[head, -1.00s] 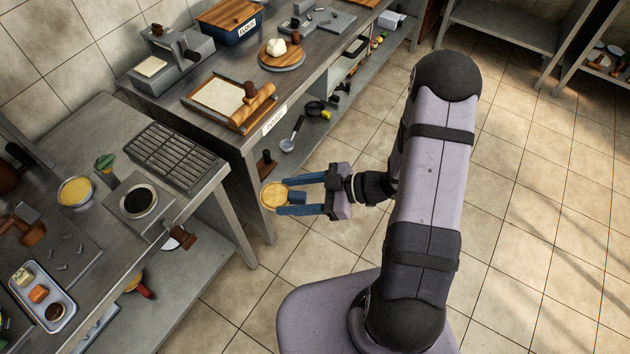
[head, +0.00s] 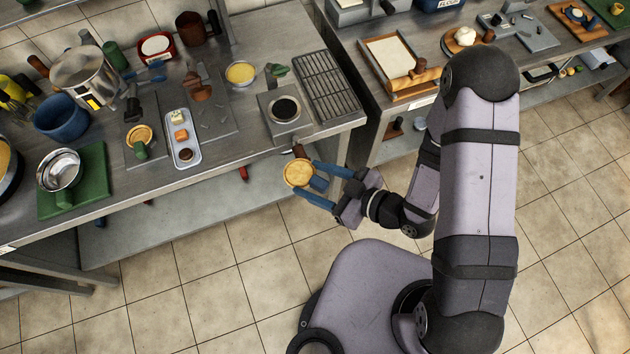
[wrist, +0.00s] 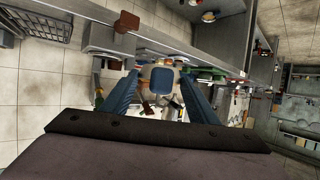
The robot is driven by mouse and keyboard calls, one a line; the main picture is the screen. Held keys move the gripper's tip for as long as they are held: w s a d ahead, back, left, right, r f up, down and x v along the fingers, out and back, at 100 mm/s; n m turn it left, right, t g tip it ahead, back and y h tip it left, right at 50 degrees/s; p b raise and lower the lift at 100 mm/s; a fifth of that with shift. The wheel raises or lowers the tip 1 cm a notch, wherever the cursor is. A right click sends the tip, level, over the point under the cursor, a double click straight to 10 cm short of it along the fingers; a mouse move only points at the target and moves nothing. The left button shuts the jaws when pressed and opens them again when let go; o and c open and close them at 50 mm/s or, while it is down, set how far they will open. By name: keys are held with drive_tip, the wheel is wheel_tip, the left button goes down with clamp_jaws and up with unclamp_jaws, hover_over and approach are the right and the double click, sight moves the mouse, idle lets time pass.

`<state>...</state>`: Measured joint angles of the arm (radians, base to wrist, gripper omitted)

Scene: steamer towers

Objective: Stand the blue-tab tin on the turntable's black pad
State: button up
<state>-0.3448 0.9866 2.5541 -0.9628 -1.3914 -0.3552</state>
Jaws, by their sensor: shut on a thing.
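My gripper (head: 306,177) is shut on the blue-tab tin (head: 297,173), a round tin with a golden top, held up in front of the left bench's edge. Its blue tab (head: 319,184) points back between my fingers. In the wrist view the tab (wrist: 162,82) shows between my two blue fingers; the tin's top cannot be made out there. The turntable (head: 270,125) is a grey square block near the bench's right end, with a round black pad (head: 286,110) in a pale ring. The pad is bare. The tin is apart from it, below it in the head view.
A brown knob (head: 299,151) stands at the bench edge, close to the tin. A wire rack (head: 328,86) is right of the turntable; a yellow-filled bowl (head: 241,74) and a tray with food pieces (head: 184,157) are left. A green-tabbed round piece (head: 139,134) lies further left.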

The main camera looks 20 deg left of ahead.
sight(296, 117)
drive_tip(key=w, duration=0.1)
drive_tip(key=w+m+t, duration=0.1)
drive_tip(key=w+d, duration=0.1)
drive_tip(key=shift+w+r+t, duration=0.25)
drive_tip(key=shift+w+t, duration=0.05)
drive_tip(key=shift+w, duration=0.05)
drive_tip(key=shift+a, duration=0.1)
drive_tip(key=w+a+b, duration=0.1)
drive_tip(key=w+a, duration=0.6)
drive_tip(key=w+a+b, duration=0.1)
drive_tip(key=w+a, duration=0.6)
drive_tip(key=shift+f, duration=0.2)
drive_tip(key=shift+f+b, duration=0.55)
drive_tip(key=shift+b, duration=0.1)
drive_tip(key=shift+f+b, duration=0.45)
drive_tip(key=shift+f, duration=0.05)
idle(0.9)
drive_tip(key=o, duration=1.8)
